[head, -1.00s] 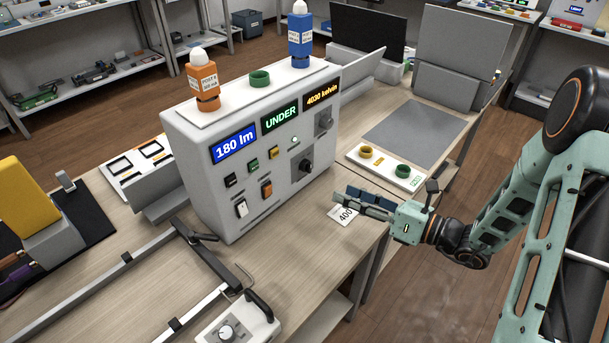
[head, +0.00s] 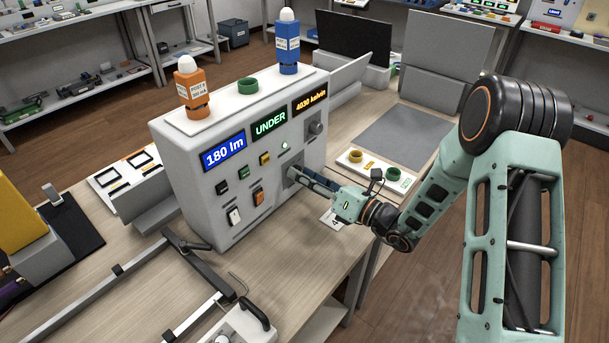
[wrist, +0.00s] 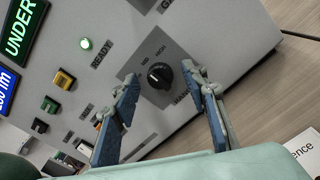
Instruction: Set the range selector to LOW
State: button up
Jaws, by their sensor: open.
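The range selector is a round black knob (wrist: 160,75) on a grey square plate on the front of the light grey instrument box (head: 175,160). MID and HIGH labels show beside it in the wrist view; LOW is not readable. A small light mark shows on the knob, but I cannot tell surely which label it points to. My gripper (wrist: 161,82) is open, its two blue fingers on either side of the knob, with gaps visible. In the head view my gripper (head: 300,180) reaches the box front and largely hides the knob.
Displays on the box read 180 lm (head: 224,149), UNDER (head: 269,123) and 4030 kelvin (head: 310,98). A second knob (head: 316,128) sits above right, with several buttons and switches to the left. A green light (wrist: 86,44) glows nearby. A white card (wrist: 306,150) lies below.

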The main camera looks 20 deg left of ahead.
jog(key=shift+w+a, duration=0.1)
jog(key=shift+c, duration=0.5)
grip_shut()
jog(key=shift+n, duration=0.3)
jog(key=n+b, duration=0.4)
jog(key=n, duration=0.1)
jog(key=shift+f+b, duration=0.15)
jog(key=shift+b, duration=0.15)
jog(key=n+b, duration=0.3)
jog(key=n, duration=0.1)
jog(key=shift+r+n+b, duration=0.2)
jog(key=shift+n+b, duration=0.1)
jog(key=shift+o, duration=0.5)
grip_release()
